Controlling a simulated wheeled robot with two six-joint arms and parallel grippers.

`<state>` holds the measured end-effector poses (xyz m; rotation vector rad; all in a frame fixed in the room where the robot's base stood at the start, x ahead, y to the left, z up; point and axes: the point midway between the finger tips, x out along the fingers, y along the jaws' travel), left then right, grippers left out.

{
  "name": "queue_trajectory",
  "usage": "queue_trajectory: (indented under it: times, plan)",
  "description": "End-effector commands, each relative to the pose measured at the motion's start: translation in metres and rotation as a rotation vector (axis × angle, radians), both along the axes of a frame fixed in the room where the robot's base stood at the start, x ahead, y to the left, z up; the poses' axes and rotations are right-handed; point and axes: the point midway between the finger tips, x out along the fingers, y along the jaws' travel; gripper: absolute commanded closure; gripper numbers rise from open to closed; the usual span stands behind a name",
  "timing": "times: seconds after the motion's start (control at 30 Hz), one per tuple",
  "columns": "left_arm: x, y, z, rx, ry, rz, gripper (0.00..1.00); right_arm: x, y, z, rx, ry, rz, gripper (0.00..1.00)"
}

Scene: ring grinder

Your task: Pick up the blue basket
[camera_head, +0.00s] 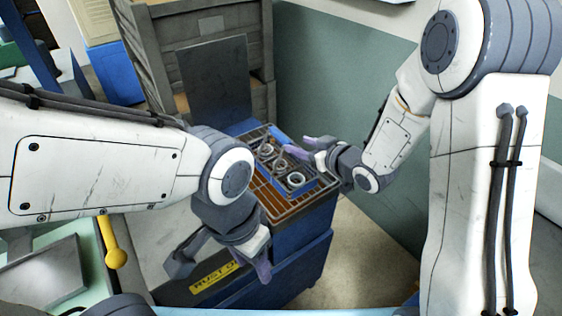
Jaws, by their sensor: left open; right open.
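The blue basket (309,188) sits on a wire rack on top of a dark blue cabinet in the middle of the view. Several metal rings (295,180) lie in it. My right gripper (290,146) is open at the basket's far right side, with its purple-tipped fingers over the edge; whether it touches cannot be told. My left gripper (222,268) is open and empty, lower and nearer, in front of the cabinet. My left forearm and wrist hide the left part of the rack.
The wire rack (268,200) has an orange-brown bed. The dark blue cabinet (300,262) bears a yellow label (213,277). A grey upright panel (213,82) and a wooden crate (160,50) stand behind. A green wall (340,75) is at the right. A yellow-handled lever (115,257) is at lower left.

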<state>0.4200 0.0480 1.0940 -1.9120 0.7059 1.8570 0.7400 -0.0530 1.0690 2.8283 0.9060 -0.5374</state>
Motion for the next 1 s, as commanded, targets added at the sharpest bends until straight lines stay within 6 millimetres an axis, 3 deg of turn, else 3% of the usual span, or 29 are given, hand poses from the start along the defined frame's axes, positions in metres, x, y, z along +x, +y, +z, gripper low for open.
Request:
queue_trajectory:
  times: [0.47, 0.8, 1.0]
  plan:
    - [0.0, 0.0, 0.013, 0.0, 0.0, 0.0, 0.5, 0.042, 0.029, -0.015, 0.025, -0.018, 0.008, 0.43]
    - [0.0, 0.0, 0.035, 0.0, 0.0, 0.001, 0.5, 0.074, 0.053, -0.028, 0.024, -0.016, 0.008, 0.43]
    - [0.0, 0.0, 0.036, 0.0, 0.0, 0.001, 0.5, 0.081, 0.057, -0.033, 0.024, -0.017, 0.007, 0.43]
